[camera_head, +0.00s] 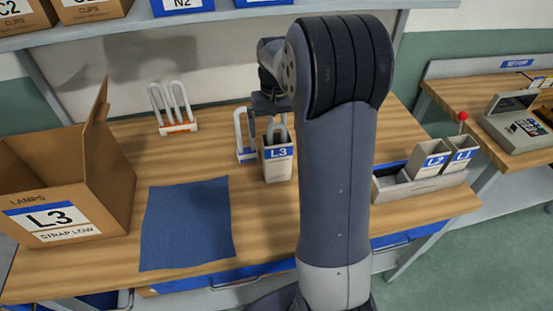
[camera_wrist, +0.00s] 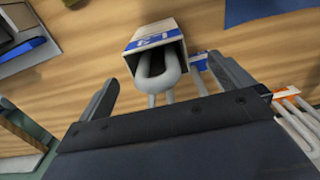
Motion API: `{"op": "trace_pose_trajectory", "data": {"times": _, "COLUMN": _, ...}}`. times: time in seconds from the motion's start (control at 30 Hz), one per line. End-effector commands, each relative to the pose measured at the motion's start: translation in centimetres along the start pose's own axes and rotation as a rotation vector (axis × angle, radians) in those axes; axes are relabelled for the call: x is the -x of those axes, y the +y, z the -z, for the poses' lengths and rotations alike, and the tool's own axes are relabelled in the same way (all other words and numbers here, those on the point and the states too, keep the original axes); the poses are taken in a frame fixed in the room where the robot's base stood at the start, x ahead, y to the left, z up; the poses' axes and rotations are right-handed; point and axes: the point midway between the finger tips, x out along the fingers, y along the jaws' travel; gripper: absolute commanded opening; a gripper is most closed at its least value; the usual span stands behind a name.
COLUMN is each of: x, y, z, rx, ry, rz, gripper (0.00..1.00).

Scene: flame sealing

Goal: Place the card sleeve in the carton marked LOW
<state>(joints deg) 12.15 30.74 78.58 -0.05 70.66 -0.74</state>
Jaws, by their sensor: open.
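The card sleeve (camera_head: 278,160), pale with a blue-and-white L3 label, stands on the wooden table left of my arm. A white U-shaped loop (camera_head: 277,132) sticks out of its top. In the wrist view, the sleeve (camera_wrist: 150,38) opens toward the camera with the loop (camera_wrist: 160,72) inside. My gripper (camera_wrist: 164,70) is open, its fingers apart on either side of the loop. In the head view, my gripper (camera_head: 268,104) is just above the sleeve, partly hidden by my arm. The open brown carton (camera_head: 110,165), marked L3 and STRAP LOW, stands at the left.
A blue-based stand (camera_head: 246,155) with a white loop is close left of the sleeve. An orange-based stand (camera_head: 178,127) is farther back. A blue mat (camera_head: 187,225) lies bare between carton and sleeve. A tray (camera_head: 420,187) with sleeves L2 and L1 is at right.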

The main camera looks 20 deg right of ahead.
Motion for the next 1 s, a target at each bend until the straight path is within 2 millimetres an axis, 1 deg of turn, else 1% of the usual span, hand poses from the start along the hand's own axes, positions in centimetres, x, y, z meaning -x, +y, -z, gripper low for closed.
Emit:
{"op": "trace_pose_trajectory", "data": {"times": 0.13, "x": -2.1, "y": 0.6, "z": 0.3, "rx": -0.003, "ry": -0.006, "rz": 0.001, "gripper": 1.0}}
{"op": "trace_pose_trajectory", "data": {"times": 0.2, "x": -3.2, "y": 0.5, "z": 0.3, "rx": -0.002, "ry": -0.005, "rz": 0.001, "gripper": 1.0}}
{"op": "trace_pose_trajectory", "data": {"times": 0.3, "x": -4.0, "y": 0.5, "z": 0.3, "rx": -0.001, "ry": -0.002, "rz": 0.001, "gripper": 1.0}}
{"op": "trace_pose_trajectory", "data": {"times": 0.57, "x": -4.3, "y": 0.5, "z": 0.4, "rx": -0.001, "ry": 0.0, "rz": 0.001, "gripper": 0.99}}
{"op": "trace_pose_trajectory", "data": {"times": 1.0, "x": -4.2, "y": 0.5, "z": 0.4, "rx": -0.001, "ry": 0.0, "rz": 0.001, "gripper": 0.63}}
